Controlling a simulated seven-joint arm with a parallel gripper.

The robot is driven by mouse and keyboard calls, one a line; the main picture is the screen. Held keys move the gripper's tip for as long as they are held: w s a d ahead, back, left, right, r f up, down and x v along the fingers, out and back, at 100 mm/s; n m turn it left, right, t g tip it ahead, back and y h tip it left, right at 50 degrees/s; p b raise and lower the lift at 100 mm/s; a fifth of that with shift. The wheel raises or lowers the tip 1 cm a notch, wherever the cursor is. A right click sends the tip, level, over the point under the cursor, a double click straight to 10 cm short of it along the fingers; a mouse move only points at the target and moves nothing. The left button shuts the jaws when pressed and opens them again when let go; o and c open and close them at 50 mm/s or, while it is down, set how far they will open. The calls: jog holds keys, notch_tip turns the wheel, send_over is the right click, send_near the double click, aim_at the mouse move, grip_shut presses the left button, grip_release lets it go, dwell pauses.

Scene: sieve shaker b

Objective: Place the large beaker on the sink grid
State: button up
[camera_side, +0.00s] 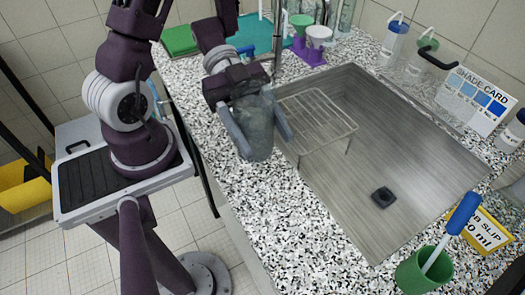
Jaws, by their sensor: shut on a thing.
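The large beaker (254,124) is a grey, see-through vessel and looks upright. My gripper (256,135) is shut on it, one finger on each side. The beaker shows over the speckled counter, at the left edge of the sink; I cannot tell whether its base touches the counter. The sink grid (318,113) is a wire rack on legs at the back left of the sink (375,150), just right of the beaker. My gripper hides part of the grid's left side.
A faucet (279,45) rises behind the grid. Bottles (393,38) and a shade card (475,100) line the right side. A green cup with a blue-handled brush (424,270) stands front right. The front counter (300,225) is clear.

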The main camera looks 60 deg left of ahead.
jog(key=w+a+n+t+y, duration=0.3)
jog(key=w+a+n+t, duration=0.1)
jog(key=w, duration=0.4)
jog(key=w+a+n+t+y, duration=0.2)
jog(key=w+a+n+t, duration=0.25)
jog(key=w, duration=0.45)
jog(key=w+a+n+t+y, duration=0.3)
jog(key=w+a+n+t, duration=0.1)
jog(key=w, duration=0.4)
jog(key=shift+n+y, duration=0.3)
jog(key=shift+n, duration=0.25)
jog(key=f, duration=1)
jog(key=shift+w+a+f, duration=0.3)
jog(key=shift+a+f, duration=0.05)
jog(key=shift+f, duration=0.05)
jog(key=shift+f+t, duration=0.1)
jog(key=shift+t, duration=0.15)
jog(key=shift+f, duration=0.1)
jog(key=o, duration=1.5)
